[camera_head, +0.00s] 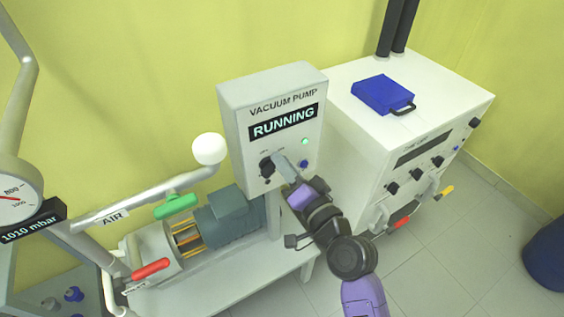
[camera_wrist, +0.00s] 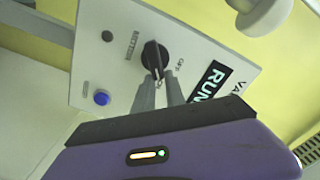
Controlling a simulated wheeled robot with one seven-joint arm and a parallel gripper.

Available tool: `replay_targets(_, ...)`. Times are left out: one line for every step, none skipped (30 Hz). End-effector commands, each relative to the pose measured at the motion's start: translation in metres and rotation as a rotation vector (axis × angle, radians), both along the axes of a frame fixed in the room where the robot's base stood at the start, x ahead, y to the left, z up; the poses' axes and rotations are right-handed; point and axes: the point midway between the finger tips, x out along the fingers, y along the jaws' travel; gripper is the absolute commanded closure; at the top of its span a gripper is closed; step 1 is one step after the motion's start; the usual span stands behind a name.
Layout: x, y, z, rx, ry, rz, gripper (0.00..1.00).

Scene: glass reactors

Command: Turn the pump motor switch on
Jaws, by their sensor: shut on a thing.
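The vacuum pump control box (camera_head: 234,110) stands in the middle of the head view. Its display (camera_head: 283,122) reads "RUNNING" and a green lamp (camera_head: 305,141) below it is lit. The black rotary switch (camera_head: 267,166) is on the lower left of the box's face. It also shows in the wrist view (camera_wrist: 154,54), where my gripper (camera_wrist: 159,82) has its two grey fingers closed on the switch's handle. In the head view my gripper (camera_head: 277,163) reaches the box from the lower right and partly covers the switch area.
A blue button (camera_head: 304,164) sits right of the switch. The pump motor (camera_head: 228,218), a green-handled valve (camera_head: 176,206) and a red handle (camera_head: 150,269) are to the left. A white cabinet (camera_head: 350,134) with knobs and a blue case (camera_head: 383,94) on top stands at right.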

Motion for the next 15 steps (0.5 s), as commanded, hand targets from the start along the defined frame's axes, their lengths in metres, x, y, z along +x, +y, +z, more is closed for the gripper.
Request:
replay_targets(-0.0052, 0.0061, -0.0127, 0.011, 0.035, 0.018, 1.00)
replay_targets(-0.0052, 0.0061, -0.0130, 0.024, 0.044, 0.018, 1.00)
replay_targets(-0.0051, 0.0061, -0.0133, 0.039, 0.054, 0.018, 1.00)
replay_targets(-0.0052, 0.0062, -0.0136, 0.049, 0.061, 0.018, 1.00)
replay_targets(-0.0051, 0.0063, -0.0138, 0.058, 0.067, 0.019, 1.00)
replay_targets(-0.0052, 0.0063, -0.0141, 0.069, 0.075, 0.019, 1.00)
replay_targets(-0.0052, 0.0065, -0.0142, 0.077, 0.080, 0.019, 1.00)
replay_targets(-0.0052, 0.0065, -0.0143, 0.083, 0.084, 0.019, 1.00)
replay_targets(-0.0053, 0.0067, -0.0145, 0.090, 0.089, 0.020, 1.00)
replay_targets(-0.0053, 0.0069, -0.0145, 0.095, 0.092, 0.021, 1.00)
replay_targets(-0.0054, 0.0071, -0.0146, 0.099, 0.094, 0.021, 1.00)
replay_targets(-0.0055, 0.0072, -0.0146, 0.103, 0.097, 0.021, 1.00)
replay_targets(-0.0055, 0.0074, -0.0148, 0.106, 0.100, 0.021, 1.00)
replay_targets(-0.0056, 0.0075, -0.0147, 0.109, 0.101, 0.022, 1.00)
replay_targets(-0.0056, 0.0076, -0.0148, 0.111, 0.102, 0.022, 1.00)
